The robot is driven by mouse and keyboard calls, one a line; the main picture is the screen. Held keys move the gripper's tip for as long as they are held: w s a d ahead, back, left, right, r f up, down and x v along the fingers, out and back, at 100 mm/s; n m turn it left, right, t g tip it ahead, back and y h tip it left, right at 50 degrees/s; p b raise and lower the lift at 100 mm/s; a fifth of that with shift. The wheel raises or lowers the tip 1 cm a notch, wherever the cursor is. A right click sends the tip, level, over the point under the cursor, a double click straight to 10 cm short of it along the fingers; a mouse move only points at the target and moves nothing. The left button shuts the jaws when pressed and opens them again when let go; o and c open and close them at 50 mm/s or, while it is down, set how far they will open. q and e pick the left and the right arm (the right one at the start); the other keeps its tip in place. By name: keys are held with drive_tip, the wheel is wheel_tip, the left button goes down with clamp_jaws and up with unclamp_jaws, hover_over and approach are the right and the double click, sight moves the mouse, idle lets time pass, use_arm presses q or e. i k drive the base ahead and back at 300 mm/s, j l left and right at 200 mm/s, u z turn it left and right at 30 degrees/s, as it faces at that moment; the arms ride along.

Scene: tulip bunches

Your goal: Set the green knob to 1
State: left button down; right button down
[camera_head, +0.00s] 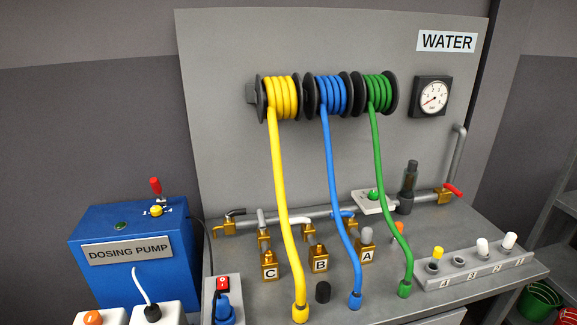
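A small green knob (374,195) sits on a pale plate (366,205) at the back of the grey bench, behind the green hose (377,150). The plate's markings are too small to read, and I cannot tell which number the knob points at. Neither of my grippers shows in the head view.
Yellow (282,200) and blue (338,200) hoses hang from reels left of the green one. A dark cylinder (407,190) and a red-handled valve (448,192) stand right of the knob. A numbered block (480,268) lies at front right. The blue dosing pump (130,250) stands left.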

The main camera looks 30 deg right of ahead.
sight(373, 195)
drive_tip(key=z, duration=1.4)
drive_tip(key=i+l+u, duration=0.1)
drive_tip(key=u, duration=0.15)
